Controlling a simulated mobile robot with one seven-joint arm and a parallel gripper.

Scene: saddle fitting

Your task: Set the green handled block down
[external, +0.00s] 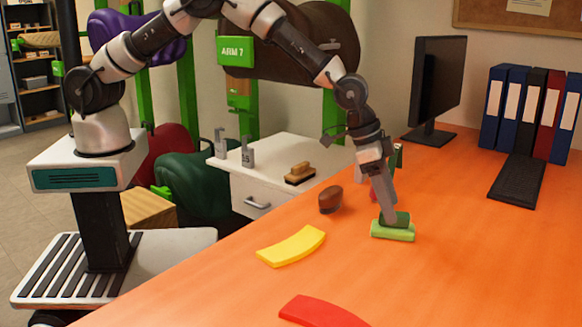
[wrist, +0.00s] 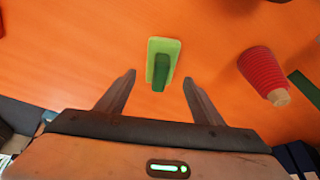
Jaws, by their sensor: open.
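The green handled block (external: 393,234) rests flat on the orange desk, with a light green base and a darker green handle on top. In the wrist view the block (wrist: 165,48) lies ahead of the fingertips, its handle (wrist: 161,70) pointing toward the gap between them. My gripper (external: 393,218) is low over the block in the external view. In the wrist view my gripper (wrist: 159,75) has its two fingers spread wide, with clear orange on both sides of the handle. Neither finger visibly touches it.
A red ribbed object (wrist: 261,72) lies right of the block in the wrist view. On the orange desk (external: 460,270) are a yellow curved piece (external: 292,246), a red curved piece (external: 322,312), a brown rounded object (external: 330,199), a keyboard (external: 517,181) and a monitor (external: 438,85).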

